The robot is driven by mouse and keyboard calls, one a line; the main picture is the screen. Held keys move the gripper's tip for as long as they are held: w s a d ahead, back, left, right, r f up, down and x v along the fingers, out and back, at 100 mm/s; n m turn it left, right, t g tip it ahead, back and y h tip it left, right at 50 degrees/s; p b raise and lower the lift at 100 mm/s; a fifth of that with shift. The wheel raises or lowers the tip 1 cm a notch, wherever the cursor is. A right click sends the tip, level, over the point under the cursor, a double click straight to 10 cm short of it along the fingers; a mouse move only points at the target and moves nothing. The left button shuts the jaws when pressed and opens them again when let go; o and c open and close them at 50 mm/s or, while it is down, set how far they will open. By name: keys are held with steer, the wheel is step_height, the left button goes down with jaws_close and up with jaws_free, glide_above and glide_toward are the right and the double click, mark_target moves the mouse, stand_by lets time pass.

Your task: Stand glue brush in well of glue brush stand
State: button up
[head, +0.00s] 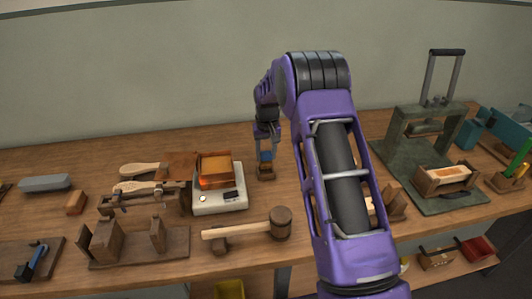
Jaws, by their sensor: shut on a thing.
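A small dark wooden block, seemingly the glue brush stand (266,173), sits on the bench directly under the gripper. The brush's lower end is close to or inside the block; I cannot tell which. The well's opening is too small and too covered to make out.
A mallet (279,223) lies in front. Brush-shaped wooden pieces (140,169) and wooden jigs (105,245) fill the left. A green press (412,145) stands right. My arm hides part of the bench.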

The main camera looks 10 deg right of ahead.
mark_target(266, 160)
steer(key=shift+f+b, duration=0.8)
steer(key=shift+f, duration=0.6)
steer(key=shift+f, duration=0.35)
steer(key=o, duration=1.3)
steer(key=shift+o, duration=1.2)
steer(key=shift+r, duration=0.2)
steer(key=shift+r+p, duration=1.8)
steer(key=shift+r, duration=1.6)
